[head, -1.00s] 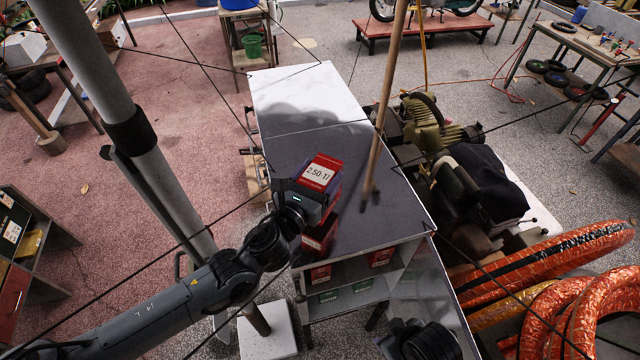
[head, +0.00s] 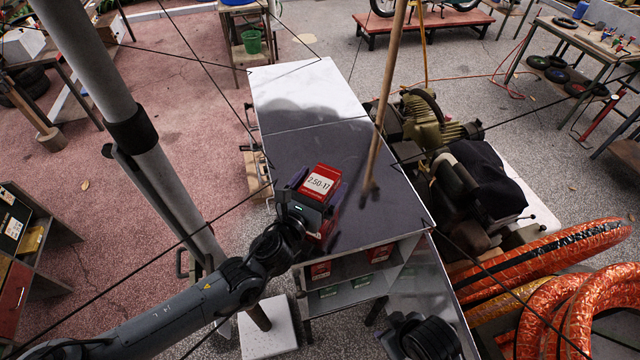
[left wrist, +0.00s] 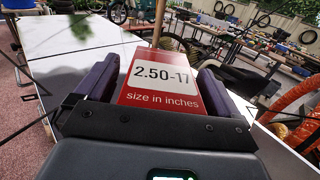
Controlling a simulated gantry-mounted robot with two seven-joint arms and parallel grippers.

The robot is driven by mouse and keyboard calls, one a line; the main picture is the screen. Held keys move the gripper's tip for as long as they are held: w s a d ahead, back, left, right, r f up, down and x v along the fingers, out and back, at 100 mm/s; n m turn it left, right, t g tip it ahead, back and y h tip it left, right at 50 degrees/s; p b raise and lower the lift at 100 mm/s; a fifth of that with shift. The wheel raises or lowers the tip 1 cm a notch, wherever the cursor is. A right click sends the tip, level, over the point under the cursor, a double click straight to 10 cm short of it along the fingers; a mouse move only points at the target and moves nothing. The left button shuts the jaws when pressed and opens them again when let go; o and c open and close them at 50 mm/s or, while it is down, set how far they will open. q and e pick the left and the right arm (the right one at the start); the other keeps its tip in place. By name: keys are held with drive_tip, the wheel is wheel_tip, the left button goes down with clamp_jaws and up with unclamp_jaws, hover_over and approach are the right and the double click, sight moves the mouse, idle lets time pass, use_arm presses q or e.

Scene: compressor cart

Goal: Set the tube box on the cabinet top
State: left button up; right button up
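The tube box (head: 319,183) is red with a white label reading 2.50-17. It is between the dark fingers of my left gripper (head: 316,190), which is shut on it. In the left wrist view the tube box (left wrist: 163,83) sits upright between both finger pads. The gripper holds it over the near left part of the grey cabinet top (head: 350,215). More red shows just below the gripper; I cannot tell whether it is the same box or another. The box's underside is hidden, so contact with the top is unclear.
Red and green boxes (head: 380,253) stand on shelves under the top. The far white part of the top is clear.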

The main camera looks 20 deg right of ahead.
use_arm(q)
drive_tip(key=shift+r, duration=0.2)
drive_tip(key=s+a+n+t+y+b, duration=0.1)
drive_tip(key=s+a+n, duration=0.3)
drive_tip(key=s+n, duration=0.2)
drive_tip(key=s+a+n+y+b, duration=0.1)
drive_tip(key=s+a+n+y, duration=0.15)
drive_tip(key=s+n, duration=0.35)
drive_tip(key=s+a+f+n+g+y, duration=0.3)
drive_tip(key=s+a+f+n, duration=0.3)
drive_tip(key=a+n, duration=0.4)
drive_tip(key=s+a+f+n+g+y, duration=0.3)
drive_tip(key=s+a+f+n, duration=0.4)
drive_tip(key=a+n, duration=0.4)
drive_tip(key=s+a+f+n+g+y, duration=0.2)
drive_tip(key=s+a+f+n+y, duration=0.2)
drive_tip(key=a+n, duration=0.7)
wheel_tip(320, 180, down, 3)
drive_tip(key=shift+s+a+f+g, duration=0.1)
drive_tip(key=shift+s+a+g, duration=0.3)
drive_tip(key=shift+s, duration=0.8)
